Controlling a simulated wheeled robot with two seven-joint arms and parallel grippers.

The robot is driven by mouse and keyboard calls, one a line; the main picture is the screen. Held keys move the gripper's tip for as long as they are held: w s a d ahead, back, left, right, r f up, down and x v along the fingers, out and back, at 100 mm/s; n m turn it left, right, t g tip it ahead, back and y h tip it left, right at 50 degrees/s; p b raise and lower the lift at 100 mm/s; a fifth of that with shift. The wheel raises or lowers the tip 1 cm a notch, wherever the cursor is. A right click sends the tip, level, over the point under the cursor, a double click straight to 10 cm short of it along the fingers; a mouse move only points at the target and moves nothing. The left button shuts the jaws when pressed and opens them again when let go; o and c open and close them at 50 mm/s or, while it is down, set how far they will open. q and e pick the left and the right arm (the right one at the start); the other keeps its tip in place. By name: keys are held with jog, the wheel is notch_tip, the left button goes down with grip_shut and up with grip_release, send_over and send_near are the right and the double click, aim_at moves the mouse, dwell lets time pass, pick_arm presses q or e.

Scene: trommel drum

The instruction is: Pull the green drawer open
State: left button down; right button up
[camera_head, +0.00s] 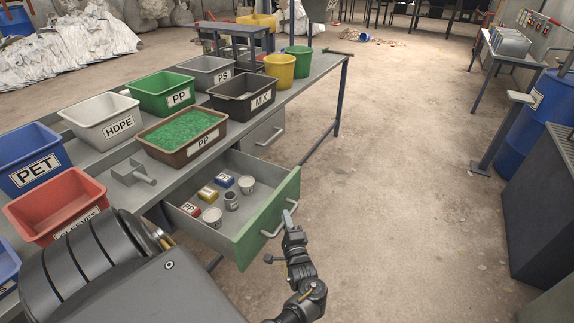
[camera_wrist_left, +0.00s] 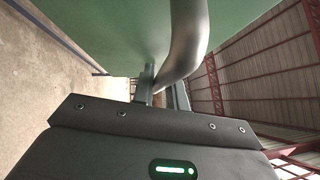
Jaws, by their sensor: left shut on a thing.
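The green drawer (camera_head: 250,232) under the sorting table stands pulled out, its inside showing from above. A pale bar handle (camera_head: 268,234) runs along its green front. In the left wrist view the curved grey handle (camera_wrist_left: 190,42) passes between the fingers (camera_wrist_left: 160,88), with the green front (camera_wrist_left: 100,28) close behind. My right gripper is not in view.
Labelled bins, including a brown PP bin (camera_head: 160,152), stand on the table above. A grey drawer (camera_head: 265,130) sits behind.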

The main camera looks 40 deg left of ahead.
pick_arm(q)
jog(key=shift+d, duration=0.25)
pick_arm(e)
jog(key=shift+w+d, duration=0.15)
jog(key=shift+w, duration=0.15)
pick_arm(q)
jog(key=c, duration=1.5)
grip_release()
jog(key=shift+o, duration=0.5)
jog(key=shift+w, duration=0.1)
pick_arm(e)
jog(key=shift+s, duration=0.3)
pick_arm(q)
jog(key=shift+d, duration=0.1)
